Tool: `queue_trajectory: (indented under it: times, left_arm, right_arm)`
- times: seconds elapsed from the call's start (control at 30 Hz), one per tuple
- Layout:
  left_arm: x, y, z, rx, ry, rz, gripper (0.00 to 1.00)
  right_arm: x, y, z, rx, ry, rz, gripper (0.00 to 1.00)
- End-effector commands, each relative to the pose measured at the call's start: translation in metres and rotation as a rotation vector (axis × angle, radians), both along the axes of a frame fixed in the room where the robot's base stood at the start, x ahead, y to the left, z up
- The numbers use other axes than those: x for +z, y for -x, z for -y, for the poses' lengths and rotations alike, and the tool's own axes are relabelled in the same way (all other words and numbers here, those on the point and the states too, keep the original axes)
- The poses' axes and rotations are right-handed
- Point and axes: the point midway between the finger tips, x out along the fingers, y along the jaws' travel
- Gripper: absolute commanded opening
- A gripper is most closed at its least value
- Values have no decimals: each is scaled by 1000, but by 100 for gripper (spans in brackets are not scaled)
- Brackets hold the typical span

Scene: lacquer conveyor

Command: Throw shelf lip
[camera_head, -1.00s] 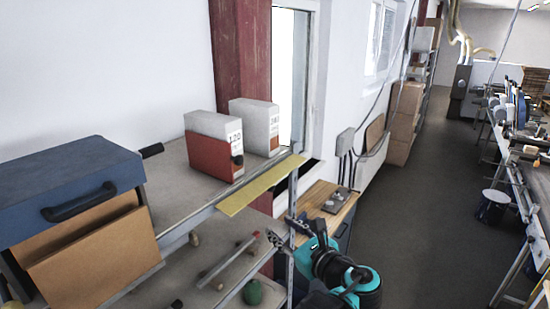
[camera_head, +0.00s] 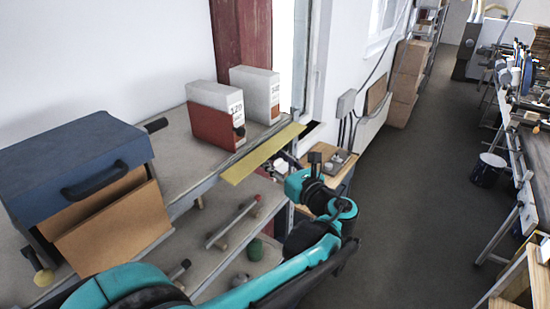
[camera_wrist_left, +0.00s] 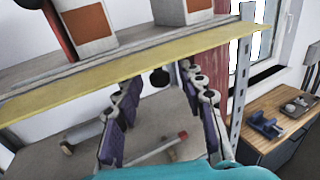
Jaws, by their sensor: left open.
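The shelf lip, a yellow strip (camera_head: 263,154), runs along the front edge of the upper shelf board. In the left wrist view the lip (camera_wrist_left: 130,62) crosses the picture above my fingers. My left gripper (camera_head: 279,167) is just below the right part of the lip, partly hidden by the lip and wrist. In the left wrist view the left gripper (camera_wrist_left: 160,110) is open, with purple-padded fingers spread apart and nothing between them. No contact with the lip can be made out. My right gripper is not in view.
Two box files, one red and white (camera_head: 215,118) and one grey (camera_head: 255,97), stand on the upper shelf (camera_head: 178,160). A blue case (camera_head: 75,165) sits at left. Tools lie on the lower shelf. A wooden cabinet (camera_head: 338,178) stands beyond, with open floor (camera_head: 410,200) at right.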

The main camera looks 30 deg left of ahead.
Motion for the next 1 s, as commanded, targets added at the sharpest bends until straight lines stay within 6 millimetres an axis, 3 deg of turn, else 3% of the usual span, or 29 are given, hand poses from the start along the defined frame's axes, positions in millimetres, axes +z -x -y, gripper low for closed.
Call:
queue_trajectory:
  times: [0.13, 0.3, 0.67, 1.0]
  left_arm:
    - [0, 0, 0, 0, 0, 0, 40]
    - [0, 0, 0, 0, 0, 0, 0]
    - [3, 0, 1, 0, 30, -2, 0]
    - [18, 1, 6, 0, 236, -18, 0]
  right_arm:
    - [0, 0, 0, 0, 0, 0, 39]
    - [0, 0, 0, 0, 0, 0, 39]
    - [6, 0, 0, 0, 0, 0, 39]
    - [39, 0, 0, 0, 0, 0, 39]
